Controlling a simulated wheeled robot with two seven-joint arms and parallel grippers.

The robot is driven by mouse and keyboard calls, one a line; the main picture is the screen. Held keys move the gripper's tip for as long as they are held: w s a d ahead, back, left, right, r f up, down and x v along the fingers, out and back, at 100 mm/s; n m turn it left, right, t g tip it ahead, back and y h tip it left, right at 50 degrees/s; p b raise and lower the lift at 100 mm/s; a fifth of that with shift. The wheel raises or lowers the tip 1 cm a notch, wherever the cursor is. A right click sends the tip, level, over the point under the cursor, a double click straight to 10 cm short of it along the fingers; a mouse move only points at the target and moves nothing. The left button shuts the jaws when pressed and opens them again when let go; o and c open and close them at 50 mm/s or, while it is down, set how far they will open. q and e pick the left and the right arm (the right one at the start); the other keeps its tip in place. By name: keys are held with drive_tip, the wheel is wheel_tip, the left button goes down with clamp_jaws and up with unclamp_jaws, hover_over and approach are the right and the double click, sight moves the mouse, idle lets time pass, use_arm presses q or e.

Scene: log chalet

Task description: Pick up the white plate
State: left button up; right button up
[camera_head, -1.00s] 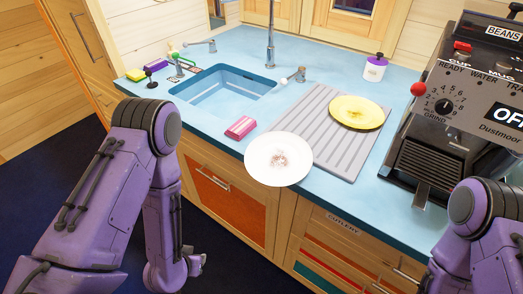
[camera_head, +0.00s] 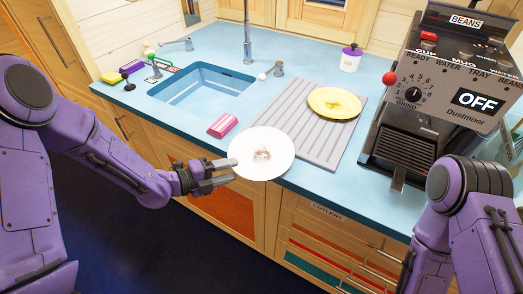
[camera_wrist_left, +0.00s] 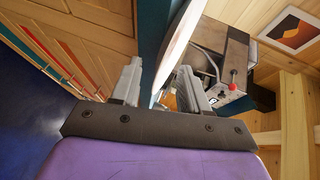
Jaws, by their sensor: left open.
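The white plate (camera_head: 262,154) has a brownish smear in its middle. It lies at the counter's front edge, partly on the grey draining board, and its near rim overhangs the edge. My left gripper (camera_head: 232,172) is open at the plate's left rim. In the left wrist view the plate (camera_wrist_left: 178,42) shows edge-on between the two open fingers (camera_wrist_left: 158,95). I cannot tell whether either finger touches it. My right arm shows at the lower right of the head view, but its gripper is out of frame.
A yellow plate (camera_head: 334,103) lies on the draining board (camera_head: 318,148). A pink sponge (camera_head: 222,125) is left of the white plate, near the sink (camera_head: 205,88). A coffee machine (camera_head: 425,100) stands at right. Drawers and cupboards (camera_head: 225,205) are below the counter edge.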

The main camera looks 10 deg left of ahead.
sight(237, 169)
use_arm(q)
drive_tip(key=x, duration=0.3)
drive_tip(key=shift+w+d+f+p, duration=0.1)
drive_tip(key=shift+w+d+p, duration=0.05)
drive_tip(key=shift+d+p, duration=0.15)
drive_tip(key=shift+a, duration=0.1)
clamp_jaws()
